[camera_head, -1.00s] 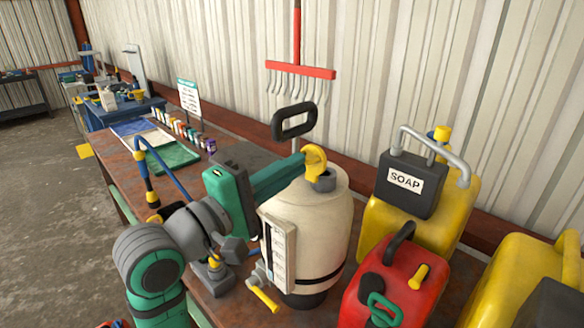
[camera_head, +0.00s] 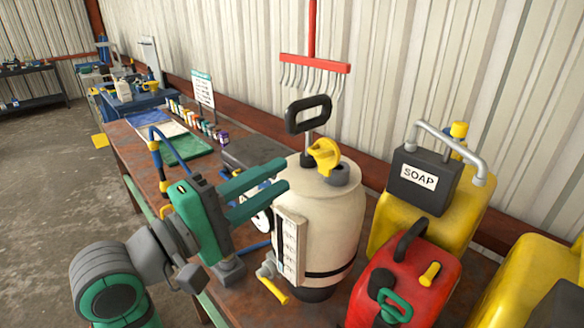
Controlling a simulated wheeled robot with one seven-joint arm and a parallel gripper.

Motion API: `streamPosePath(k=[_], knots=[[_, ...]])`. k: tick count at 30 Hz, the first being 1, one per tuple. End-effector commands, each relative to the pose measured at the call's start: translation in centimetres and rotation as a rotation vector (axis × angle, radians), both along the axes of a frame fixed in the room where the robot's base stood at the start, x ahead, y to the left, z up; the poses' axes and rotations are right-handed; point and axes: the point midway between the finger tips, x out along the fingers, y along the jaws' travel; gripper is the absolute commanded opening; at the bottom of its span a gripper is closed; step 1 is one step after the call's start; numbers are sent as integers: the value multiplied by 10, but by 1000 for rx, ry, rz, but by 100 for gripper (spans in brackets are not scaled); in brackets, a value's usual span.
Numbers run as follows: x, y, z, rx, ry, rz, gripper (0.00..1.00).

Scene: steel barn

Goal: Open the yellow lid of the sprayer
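The sprayer is a cream tank (camera_head: 328,222) standing upright on the bench, with a black pump handle (camera_head: 307,115) on top. Its yellow lid (camera_head: 324,156) is tipped up beside a dark grey filler neck (camera_head: 339,174), whose mouth looks at least partly uncovered. My gripper (camera_head: 283,176) is left of the tank's top, its two green fingers spread apart with nothing between them. The fingertips overlap the tank's upper left edge in the picture, below and left of the lid. I cannot tell whether they touch the tank.
A red can (camera_head: 408,280) and a yellow soap container (camera_head: 440,220) stand close on the right. A yellow-handled tap (camera_head: 272,288) juts from the tank's lower left. Small bottles (camera_head: 200,122) and a green mat (camera_head: 187,149) lie farther back. A red rake (camera_head: 315,65) leans at the wall.

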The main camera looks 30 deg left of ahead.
Motion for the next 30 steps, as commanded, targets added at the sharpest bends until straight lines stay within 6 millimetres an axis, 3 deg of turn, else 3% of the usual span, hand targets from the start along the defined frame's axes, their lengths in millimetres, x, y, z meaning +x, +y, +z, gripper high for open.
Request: streamPosePath(k=[3, 9, 30], knots=[[-17, 6, -2, 0, -1, 1, 26], [-31, 10, -4, 1, 1, -1, 26], [-32, 9, -4, 1, 1, -4, 26]])
